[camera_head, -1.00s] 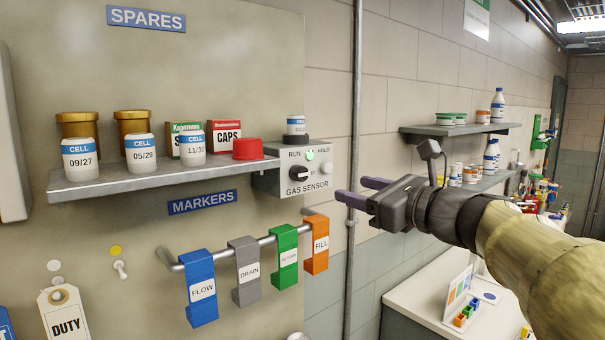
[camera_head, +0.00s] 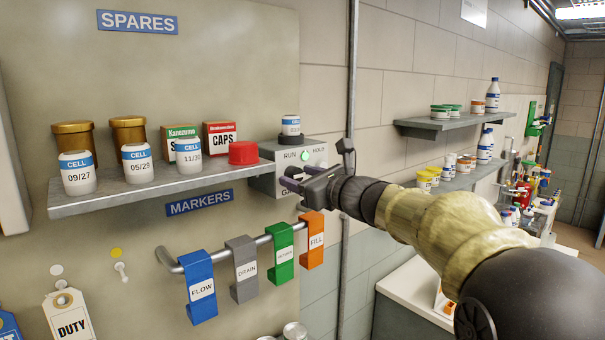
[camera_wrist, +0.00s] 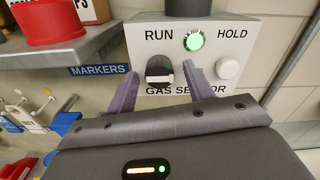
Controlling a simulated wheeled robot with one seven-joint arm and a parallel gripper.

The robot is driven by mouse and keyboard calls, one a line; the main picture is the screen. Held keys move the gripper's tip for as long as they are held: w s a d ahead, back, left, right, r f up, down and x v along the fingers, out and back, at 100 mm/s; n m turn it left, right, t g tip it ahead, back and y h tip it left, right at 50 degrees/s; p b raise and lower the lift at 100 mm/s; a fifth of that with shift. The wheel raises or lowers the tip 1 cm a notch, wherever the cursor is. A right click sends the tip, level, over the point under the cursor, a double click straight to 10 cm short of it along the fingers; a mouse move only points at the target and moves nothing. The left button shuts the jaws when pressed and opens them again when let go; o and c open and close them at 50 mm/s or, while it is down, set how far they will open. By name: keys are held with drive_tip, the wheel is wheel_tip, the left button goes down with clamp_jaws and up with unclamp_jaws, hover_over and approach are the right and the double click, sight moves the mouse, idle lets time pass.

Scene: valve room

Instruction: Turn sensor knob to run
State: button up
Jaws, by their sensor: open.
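The grey gas sensor box (camera_head: 316,154) is on the wall at the right end of the spares shelf. In the wrist view its black knob (camera_wrist: 159,70) sits below the RUN label, with a pale mark on its lower right side. A lit green lamp (camera_wrist: 193,41) is between RUN and HOLD, and a white button (camera_wrist: 228,68) is under HOLD. My gripper (camera_head: 292,181) is open in front of the box; in the wrist view its two purple fingers (camera_wrist: 159,87) stand either side of the knob. Contact with the knob cannot be told. In the head view my gripper hides the knob.
The spares shelf (camera_head: 120,199) holds several cell jars, boxes and a red cap (camera_head: 243,153). A jar (camera_head: 291,125) stands on top of the box. Below hangs a rail with coloured markers, the orange one (camera_head: 312,240) nearest my gripper. A vertical pipe (camera_head: 351,90) runs to the right.

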drive_tip(key=c, duration=1)
drive_tip(key=shift+o, duration=0.2)
drive_tip(key=shift+f+n+b, duration=0.15)
drive_tip(key=shift+n+b, duration=0.35)
drive_tip(key=shift+b, duration=0.35)
drive_tip(key=n+b, duration=0.2)
drive_tip(key=b, duration=0.2)
drive_tip(key=shift+f+n, duration=0.15)
drive_tip(key=shift+n, duration=0.15)
drive_tip(key=n+b, duration=0.4)
drive_tip(key=b, duration=0.1)
drive_tip(key=n+b, duration=0.4)
drive_tip(key=n, duration=0.2)
drive_tip(key=shift+b, duration=0.4)
drive_tip(key=shift+r+n+b, duration=0.15)
drive_tip(key=shift+n+b, duration=0.55)
drive_tip(key=shift+n, duration=0.4)
drive_tip(key=shift+r+n+b, duration=0.1)
drive_tip(key=shift+n+b, duration=0.55)
drive_tip(key=shift+n, duration=0.45)
